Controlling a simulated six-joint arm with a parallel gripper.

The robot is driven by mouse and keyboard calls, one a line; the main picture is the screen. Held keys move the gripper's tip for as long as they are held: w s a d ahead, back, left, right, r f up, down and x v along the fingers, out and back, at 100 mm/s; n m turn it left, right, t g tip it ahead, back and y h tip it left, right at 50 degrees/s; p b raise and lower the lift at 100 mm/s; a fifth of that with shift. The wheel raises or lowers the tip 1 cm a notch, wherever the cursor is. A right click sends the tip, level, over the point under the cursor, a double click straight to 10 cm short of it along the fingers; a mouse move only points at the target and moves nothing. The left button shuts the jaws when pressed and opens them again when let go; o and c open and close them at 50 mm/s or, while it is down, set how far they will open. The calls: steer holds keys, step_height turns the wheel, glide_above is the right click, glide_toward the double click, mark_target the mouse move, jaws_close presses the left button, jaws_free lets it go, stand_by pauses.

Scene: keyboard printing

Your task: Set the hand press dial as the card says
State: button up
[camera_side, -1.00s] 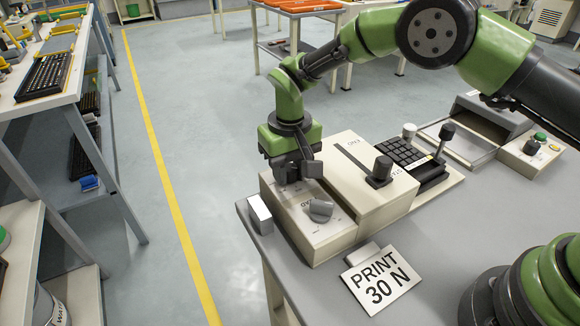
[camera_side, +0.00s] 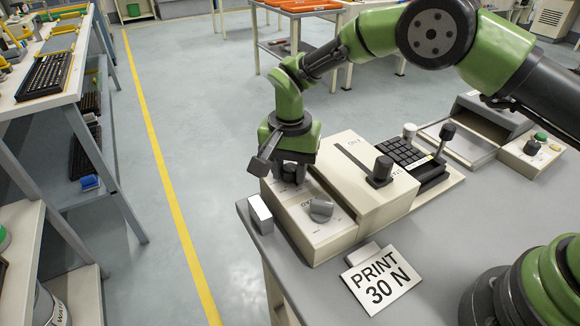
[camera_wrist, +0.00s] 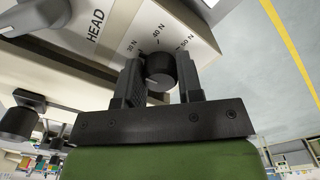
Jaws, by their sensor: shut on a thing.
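The card (camera_side: 381,278) on the table reads PRINT 30 N. The hand press (camera_side: 335,233) is a cream block with a sliding head behind its front panel. My gripper (camera_side: 289,172) reaches down over the panel's far left part. In the wrist view its two dark fingers (camera_wrist: 161,82) are shut on the sides of a dark round dial (camera_wrist: 160,67). The scale beside the dial reads 30 N, 40 N and 50 N. A pale mark shows on the dial, but I cannot tell which number it points to. The side view hides most of the dial.
A second grey knob (camera_side: 321,208) sits nearer on the panel; the label HEAD shows in the wrist view. A black knob (camera_side: 381,171) stands on the press top. A small white-faced block (camera_side: 260,212) is at the table's left edge. A black key block (camera_side: 408,158) lies behind.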

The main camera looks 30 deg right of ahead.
mark_target(290, 167)
steer(key=shift+m, duration=0.6)
steer(key=shift+r, duration=0.1)
steer(key=o, duration=0.6)
steer(key=shift+o, duration=0.2)
step_height(290, 167, up, 10)
steer(key=shift+f, duration=0.1)
